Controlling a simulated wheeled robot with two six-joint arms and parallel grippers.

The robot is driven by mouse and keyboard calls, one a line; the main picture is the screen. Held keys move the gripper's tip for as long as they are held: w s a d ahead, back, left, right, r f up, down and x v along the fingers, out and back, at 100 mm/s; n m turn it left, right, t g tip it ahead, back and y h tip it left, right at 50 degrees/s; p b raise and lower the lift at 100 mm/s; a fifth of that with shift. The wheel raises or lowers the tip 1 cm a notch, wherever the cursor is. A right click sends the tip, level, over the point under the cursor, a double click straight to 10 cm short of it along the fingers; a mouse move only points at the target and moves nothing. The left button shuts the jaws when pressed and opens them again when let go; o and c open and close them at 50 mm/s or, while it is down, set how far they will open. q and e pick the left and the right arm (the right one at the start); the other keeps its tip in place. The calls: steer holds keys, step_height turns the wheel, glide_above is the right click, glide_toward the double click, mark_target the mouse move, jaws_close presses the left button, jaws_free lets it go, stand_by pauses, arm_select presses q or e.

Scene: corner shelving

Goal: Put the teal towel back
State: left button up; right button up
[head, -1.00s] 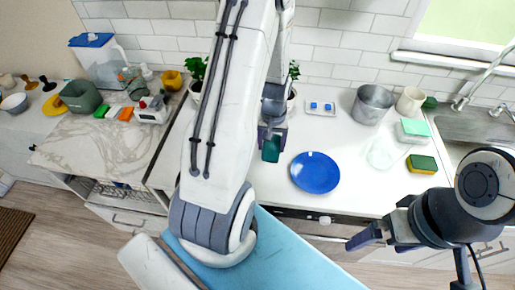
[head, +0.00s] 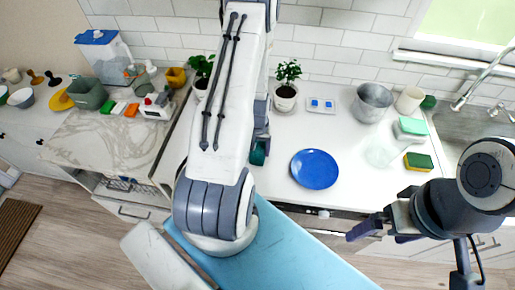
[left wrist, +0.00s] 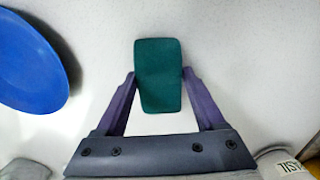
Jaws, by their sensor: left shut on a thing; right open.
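The teal towel (left wrist: 159,72) shows in the left wrist view as a small folded dark-teal piece between the two fingers of my left gripper (left wrist: 159,80). My left gripper is shut on it, above the white counter. In the head view my left arm hides most of this gripper, and a bit of the towel (head: 258,152) shows left of the blue plate (head: 315,169). Whether the towel touches the counter cannot be told. My right gripper (head: 372,232) is open and empty in front of the counter at the right.
On the counter are a potted plant (head: 285,88), a tray with blue pieces (head: 321,105), a metal pot (head: 372,103), a white cup (head: 409,99) and a yellow-green sponge (head: 418,162). A marble-topped counter (head: 95,143) with several items stands at the left. The front of the white counter is mostly clear.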

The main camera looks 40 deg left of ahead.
mark_target(258, 150)
arm_select(q)
steer(key=shift+f, duration=0.1)
steer(key=shift+f, duration=0.15)
steer(key=o, duration=1.2)
steer(key=shift+c, duration=0.2)
steer(key=shift+r, duration=0.35)
steer(key=shift+w+r, duration=0.1)
steer(key=shift+r, duration=0.1)
step_height(258, 150, up, 12)
steer(key=b, duration=0.3)
steer(key=shift+f+b, duration=0.25)
steer(key=shift+b, duration=0.05)
